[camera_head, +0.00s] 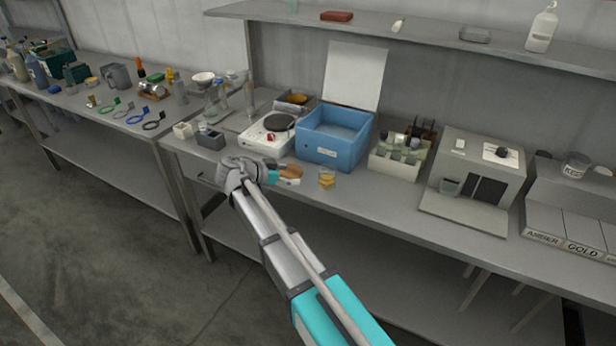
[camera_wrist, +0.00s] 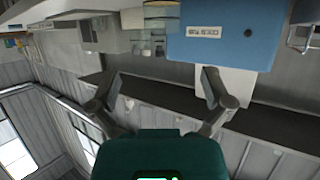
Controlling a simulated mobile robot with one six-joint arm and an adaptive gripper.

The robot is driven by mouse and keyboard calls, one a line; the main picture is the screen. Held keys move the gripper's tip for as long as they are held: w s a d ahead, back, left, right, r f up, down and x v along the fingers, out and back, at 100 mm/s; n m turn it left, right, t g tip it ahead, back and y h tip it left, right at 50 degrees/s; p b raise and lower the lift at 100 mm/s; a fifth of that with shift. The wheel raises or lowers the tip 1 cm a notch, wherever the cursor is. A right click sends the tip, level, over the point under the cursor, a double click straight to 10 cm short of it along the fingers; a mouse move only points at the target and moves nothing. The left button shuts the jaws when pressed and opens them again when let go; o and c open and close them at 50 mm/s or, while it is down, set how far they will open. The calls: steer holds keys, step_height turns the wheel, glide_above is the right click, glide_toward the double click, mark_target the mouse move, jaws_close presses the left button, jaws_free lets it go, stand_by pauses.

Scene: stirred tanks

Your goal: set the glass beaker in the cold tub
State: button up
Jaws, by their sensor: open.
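A small clear glass vessel with amber liquid, apparently the glass beaker (camera_head: 326,179), stands upright on the bench near its front edge. The cold tub is an open blue box (camera_head: 329,155) behind it, with a white label on its front. The tub shows upside down at the top of the wrist view (camera_wrist: 225,45). My gripper (camera_wrist: 160,92) is open and empty, its two fingers spread apart. In the camera_head view it is left of the beaker, in front of the tub, with its fingers hard to make out. I cannot make out the beaker in the wrist view.
A white hotplate (camera_head: 262,143) stands left of the tub, and a rack of bottles (camera_head: 396,165) stands right of it. A grey machine (camera_head: 476,150) is further right. A shelf (camera_head: 380,28) runs above. An orange-brown object (camera_head: 291,170) lies near my gripper.

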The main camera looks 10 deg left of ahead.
steer(key=w+d+n+g+p, duration=0.1)
steer(key=d+n+p, duration=0.1)
steer(key=n+g+y+p, duration=0.55)
steer(key=n+p, duration=0.45)
steer(key=n, duration=0.2)
glide_toward(327, 178)
steer(key=w+f, duration=0.1)
steer(key=w+d+r+n+g+y+p, duration=0.1)
steer(key=w+d+r+n+y+p, duration=0.2)
steer(key=n+p, duration=0.4)
steer(key=d+r+n+y, duration=0.1)
steer(key=r+n+y, duration=0.1)
steer(key=shift+n+g, duration=0.3)
steer(key=shift+g, duration=0.05)
steer(key=shift+s+f, duration=0.1)
steer(key=shift+f, duration=0.05)
step_height(327, 178, down, 9)
steer(key=b, duration=0.8)
steer(key=shift+r, duration=0.25)
